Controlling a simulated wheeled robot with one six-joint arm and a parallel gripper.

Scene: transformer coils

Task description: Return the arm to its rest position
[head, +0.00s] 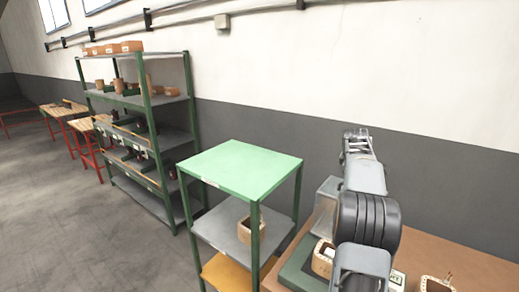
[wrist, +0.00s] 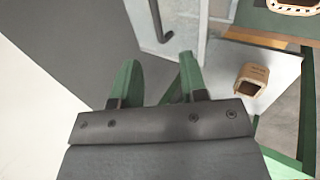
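My arm (head: 366,210) is folded upright over the brown table in the head view. Its far end points toward the wall, and the gripper itself cannot be made out clearly there. In the wrist view, my gripper (wrist: 158,62) has two green fingers standing apart with nothing between them. It is held in the air, and no object touches its fingers.
A green-topped shelf stand (head: 240,166) is left of my arm, with a tan coil (head: 250,229) on its middle shelf. A tall rack (head: 170,150) stands further left.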

